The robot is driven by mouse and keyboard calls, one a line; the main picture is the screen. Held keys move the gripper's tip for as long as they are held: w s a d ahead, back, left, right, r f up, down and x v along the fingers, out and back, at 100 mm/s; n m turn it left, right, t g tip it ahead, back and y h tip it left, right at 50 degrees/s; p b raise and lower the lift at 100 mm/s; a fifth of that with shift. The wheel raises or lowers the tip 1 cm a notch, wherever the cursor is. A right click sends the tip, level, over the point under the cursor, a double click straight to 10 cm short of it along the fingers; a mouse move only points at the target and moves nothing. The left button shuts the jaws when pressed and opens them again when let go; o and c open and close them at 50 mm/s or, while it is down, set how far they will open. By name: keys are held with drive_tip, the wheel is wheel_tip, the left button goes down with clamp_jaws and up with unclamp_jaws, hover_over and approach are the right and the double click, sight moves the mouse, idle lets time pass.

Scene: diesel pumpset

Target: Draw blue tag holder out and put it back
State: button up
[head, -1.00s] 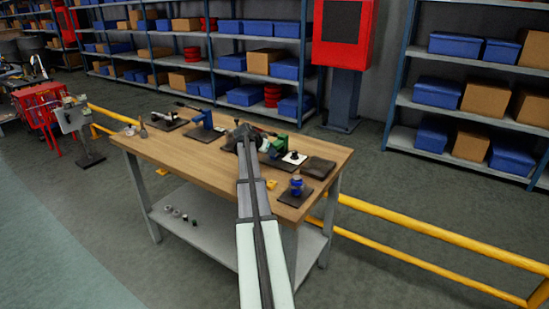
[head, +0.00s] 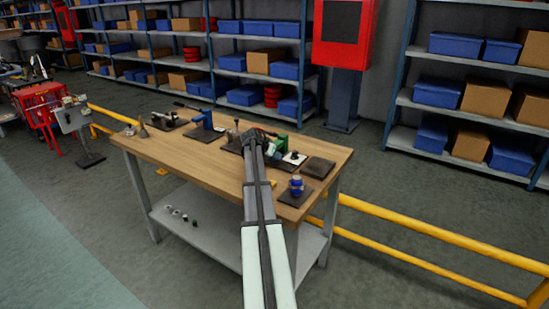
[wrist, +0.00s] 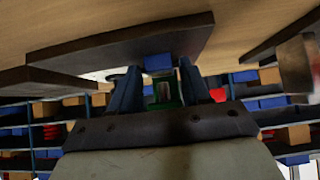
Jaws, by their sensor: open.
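In the wrist view, a small blue block (wrist: 158,62), possibly the blue tag holder, shows between the two fingertips of my gripper (wrist: 158,82). A green frame-like part (wrist: 164,92) shows just below it in the picture. My gripper's fingers stand apart on either side; I cannot tell whether they touch the blue block. In the head view, my gripper (head: 256,134) is over the back middle of the wooden table (head: 200,160), left of a green device (head: 281,142). My own arm hides its fingers and what lies under them.
A blue round-topped object (head: 296,185) stands on a dark plate at the table's right front. A flat dark plate (head: 318,167) lies behind it. A blue lever device (head: 206,120) stands at the back left. The table's left front is clear. A yellow rail (head: 420,235) runs at right.

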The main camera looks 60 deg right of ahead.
drive_tip(key=shift+c, duration=0.5)
drive_tip(key=c, duration=0.5)
drive_tip(key=shift+r, duration=0.15)
drive_tip(key=shift+a, duration=0.1)
drive_tip(key=shift+a, duration=3.45)
drive_tip(key=shift+r, duration=0.1)
drive_tip(key=shift+r, duration=2.4)
